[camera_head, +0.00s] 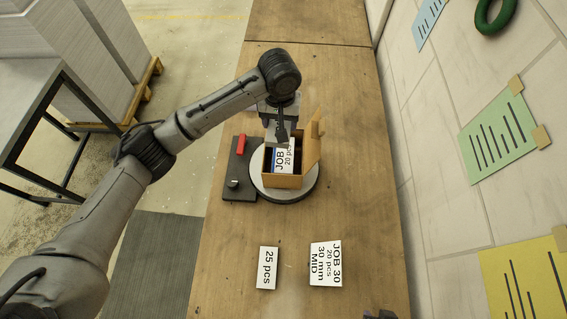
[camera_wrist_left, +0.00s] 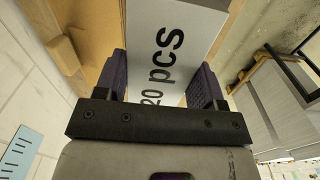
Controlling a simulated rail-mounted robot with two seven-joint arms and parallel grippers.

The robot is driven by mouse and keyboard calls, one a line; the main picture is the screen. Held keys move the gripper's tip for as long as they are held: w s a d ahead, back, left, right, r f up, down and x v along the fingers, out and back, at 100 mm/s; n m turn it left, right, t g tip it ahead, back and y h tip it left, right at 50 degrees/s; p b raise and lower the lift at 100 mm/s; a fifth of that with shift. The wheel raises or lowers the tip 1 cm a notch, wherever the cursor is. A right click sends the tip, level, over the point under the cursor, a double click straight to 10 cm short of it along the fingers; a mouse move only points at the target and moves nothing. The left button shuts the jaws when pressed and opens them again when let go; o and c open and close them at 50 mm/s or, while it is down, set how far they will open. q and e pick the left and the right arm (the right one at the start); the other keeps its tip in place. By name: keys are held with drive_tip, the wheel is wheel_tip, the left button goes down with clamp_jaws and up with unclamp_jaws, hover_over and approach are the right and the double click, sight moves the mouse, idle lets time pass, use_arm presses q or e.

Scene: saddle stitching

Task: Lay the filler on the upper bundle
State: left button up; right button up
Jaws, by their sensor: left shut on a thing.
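My left gripper (camera_head: 279,143) reaches down into the open cardboard box (camera_head: 284,182). It is shut on a white piece (camera_head: 286,158) whose label shows "JOB" and "20 pcs". In the left wrist view this white piece (camera_wrist_left: 172,45) sits between the two dark purple fingers of the gripper (camera_wrist_left: 165,85). A strip of blue shows beside it in the box. I cannot tell whether the held piece is the filler or a bundle. The rest of the box's contents are hidden by the gripper. A dark bit at the bottom edge, perhaps my right gripper (camera_head: 381,315), barely shows.
The box stands on a round grey turntable (camera_head: 288,196), its flap (camera_head: 314,140) raised at the right. A dark plate (camera_head: 239,188) with a red piece (camera_head: 241,144) is to its left. A "25 pcs" card (camera_head: 267,268) and a "JOB 30" card (camera_head: 326,264) lie on the wooden table (camera_head: 235,295).

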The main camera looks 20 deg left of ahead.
use_arm(q)
wheel_tip(320, 180, down, 8)
drive_tip(key=w+b, duration=0.2)
drive_tip(key=b, duration=0.1)
hover_over(284, 154)
drive_tip(key=shift+n, duration=0.4)
wheel_tip(284, 154, down, 6)
drive_tip(key=shift+s+r, duration=0.1)
drive_tip(key=shift+r, duration=0.05)
drive_tip(key=shift+f, duration=2.45)
use_arm(e)
drive_tip(key=x, duration=0.2)
drive_tip(key=s+x, duration=0.1)
drive_tip(key=x, duration=0.1)
drive_tip(key=shift+w+f, duration=0.1)
drive_tip(key=shift+f, duration=0.25)
use_arm(q)
drive_tip(key=o, duration=0.4)
drive_tip(key=shift+f, duration=0.1)
drive_tip(key=o, duration=0.5)
